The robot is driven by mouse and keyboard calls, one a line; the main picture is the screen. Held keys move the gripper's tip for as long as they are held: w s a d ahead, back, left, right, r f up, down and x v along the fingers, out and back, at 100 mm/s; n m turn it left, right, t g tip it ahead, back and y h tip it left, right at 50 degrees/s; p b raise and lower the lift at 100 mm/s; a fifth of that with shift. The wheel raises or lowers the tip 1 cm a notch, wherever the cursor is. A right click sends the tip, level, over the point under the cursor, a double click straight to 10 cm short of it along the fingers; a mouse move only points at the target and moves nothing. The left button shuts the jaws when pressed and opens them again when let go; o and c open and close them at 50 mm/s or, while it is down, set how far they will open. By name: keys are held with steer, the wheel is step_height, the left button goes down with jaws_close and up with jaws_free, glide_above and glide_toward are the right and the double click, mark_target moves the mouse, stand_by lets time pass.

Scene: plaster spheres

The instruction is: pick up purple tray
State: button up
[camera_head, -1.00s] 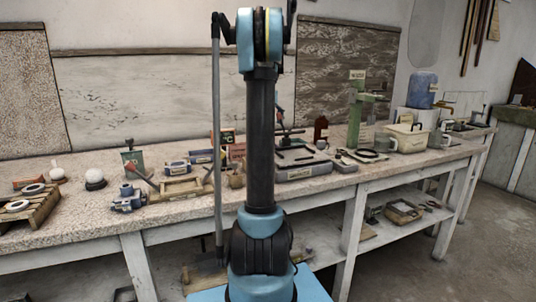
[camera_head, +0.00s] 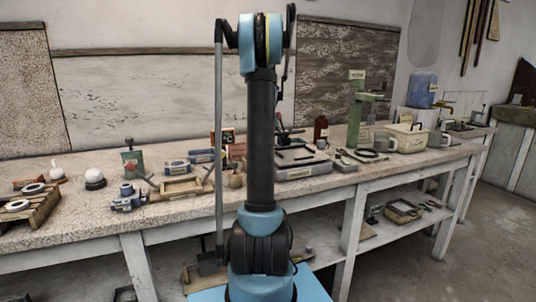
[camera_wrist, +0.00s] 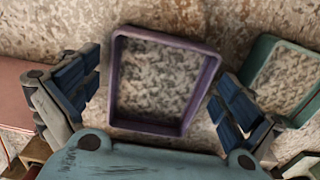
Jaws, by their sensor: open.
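The purple tray (camera_wrist: 212,68) is in the middle of the wrist view, a shallow rectangle with a raised purple rim. Its floor shows a speckled grey-beige surface. My gripper (camera_wrist: 158,95) is open, with one blue-padded finger to the left of the tray and the other at its right side. The fingers look apart from the rim, though the right one is close to it. The tray appears empty. In the head view I cannot make out the purple tray or my gripper; my arm blocks the middle of the bench.
A green tray (camera_wrist: 259,52) lies close on the right in the wrist view. A pinkish-red flat object (camera_wrist: 20,95) is at the left. In the head view the long bench (camera_head: 80,228) holds a wooden pallet (camera_head: 35,217), a green stand (camera_head: 355,110) and a blue jug (camera_head: 421,90).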

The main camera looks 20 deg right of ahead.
steer(key=c, duration=1.1)
